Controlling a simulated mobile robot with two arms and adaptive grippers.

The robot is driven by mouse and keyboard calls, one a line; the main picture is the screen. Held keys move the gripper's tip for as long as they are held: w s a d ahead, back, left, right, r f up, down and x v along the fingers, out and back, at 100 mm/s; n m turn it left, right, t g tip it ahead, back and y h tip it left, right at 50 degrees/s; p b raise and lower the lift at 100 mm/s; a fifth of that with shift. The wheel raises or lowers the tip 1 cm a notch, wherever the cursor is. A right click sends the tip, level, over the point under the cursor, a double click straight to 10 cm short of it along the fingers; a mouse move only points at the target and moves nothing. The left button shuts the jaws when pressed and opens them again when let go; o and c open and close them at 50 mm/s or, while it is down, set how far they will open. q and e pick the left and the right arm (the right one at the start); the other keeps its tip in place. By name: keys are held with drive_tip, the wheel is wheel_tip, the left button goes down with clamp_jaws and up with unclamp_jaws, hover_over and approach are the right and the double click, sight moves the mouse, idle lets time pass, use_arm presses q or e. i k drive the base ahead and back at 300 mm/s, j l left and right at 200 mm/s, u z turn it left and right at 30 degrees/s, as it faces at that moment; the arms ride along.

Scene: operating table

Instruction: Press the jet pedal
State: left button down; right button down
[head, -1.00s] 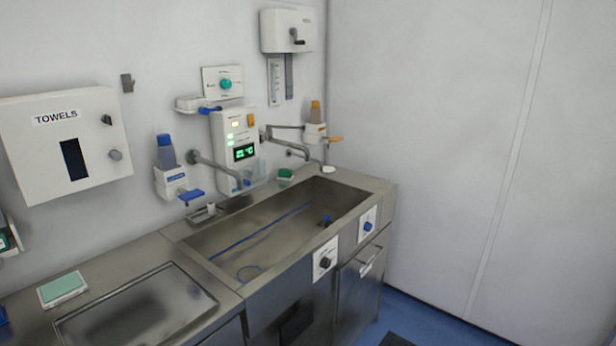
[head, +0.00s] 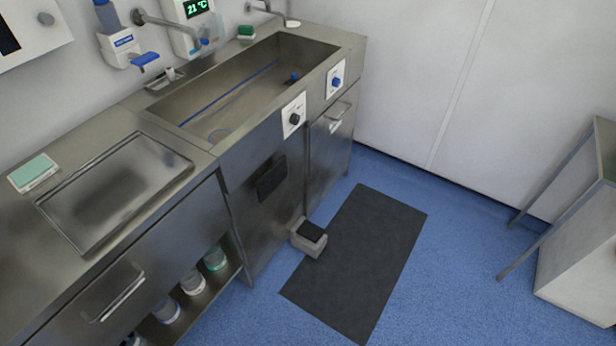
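A small grey foot pedal box with a black top (head: 309,238) sits on the floor in the head view. It stands at the foot of the steel sink cabinet, at the left edge of a dark floor mat (head: 362,262). A dark panel (head: 271,178) is set in the cabinet front above and left of the pedal. I cannot read any label marking either as the jet pedal. Neither of my grippers shows in the head view.
The steel sink (head: 240,85) has two knobs on its front, one black (head: 295,119) and one blue (head: 336,82). A metal tray (head: 115,190) lies on the left counter. Bottles stand on a low shelf (head: 210,295). A white cabinet (head: 585,262) stands at right. Blue floor is open around the mat.

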sight(309, 230)
drive_tip(key=i+l+u, duration=0.1)
drive_tip(key=i+l, duration=0.45)
drive_tip(key=i, duration=0.2)
drive_tip(key=i+l+u, duration=0.1)
drive_tip(key=i+l, duration=0.55)
drive_tip(key=i, duration=0.05)
